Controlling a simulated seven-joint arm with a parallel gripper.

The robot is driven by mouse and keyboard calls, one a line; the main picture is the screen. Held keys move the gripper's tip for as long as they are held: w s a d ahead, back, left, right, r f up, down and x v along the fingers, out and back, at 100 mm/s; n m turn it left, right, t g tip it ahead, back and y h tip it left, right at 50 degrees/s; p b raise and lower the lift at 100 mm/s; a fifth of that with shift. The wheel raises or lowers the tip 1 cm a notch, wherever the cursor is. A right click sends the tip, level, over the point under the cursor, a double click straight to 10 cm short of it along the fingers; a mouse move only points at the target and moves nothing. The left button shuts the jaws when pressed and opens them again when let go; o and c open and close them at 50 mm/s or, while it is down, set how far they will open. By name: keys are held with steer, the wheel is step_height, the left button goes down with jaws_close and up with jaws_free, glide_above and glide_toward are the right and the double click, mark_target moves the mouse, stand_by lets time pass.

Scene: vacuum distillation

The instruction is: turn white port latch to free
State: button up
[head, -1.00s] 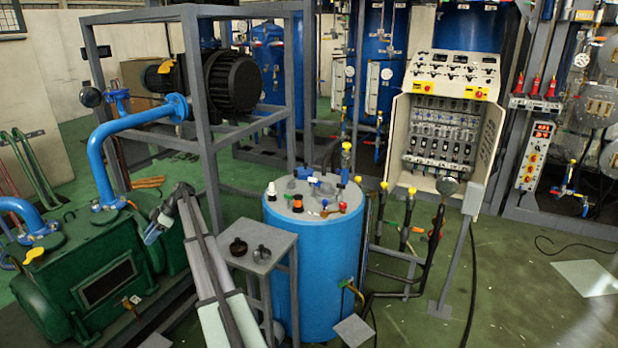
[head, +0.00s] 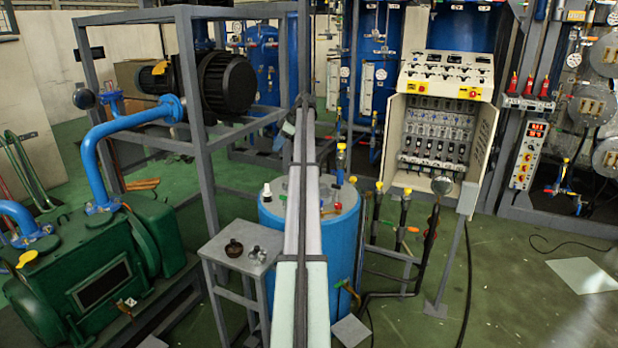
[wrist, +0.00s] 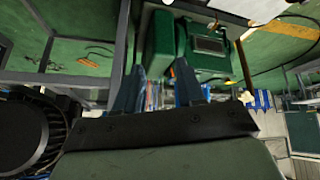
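The blue tank (head: 342,245) stands in the middle of the head view. A small white port (head: 267,192) with a dark base stands upright at the left of its lid. Its latch is too small to make out. The white port cannot be made out in the wrist view.
A green pump (head: 100,270) is at left. Yellow-topped pipes (head: 403,215) stand right of the tank.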

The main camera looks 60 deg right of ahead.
steer(key=s+d+f+m+g+h, duration=0.1)
steer(key=s+d+f+m, duration=0.2)
steer(key=s, duration=0.5)
steer(key=s+d+f+m+g+h, duration=0.1)
steer(key=s+d+m, duration=0.1)
steer(key=s+d, duration=0.4)
steer(key=x, duration=0.4)
steer(key=a+x, duration=0.1)
steer(key=x, duration=0.3)
steer(key=s+x, duration=0.1)
steer(key=x, duration=0.4)
steer(key=shift+a+f, duration=0.15)
steer(key=shift+a, duration=0.15)
jaws_close()
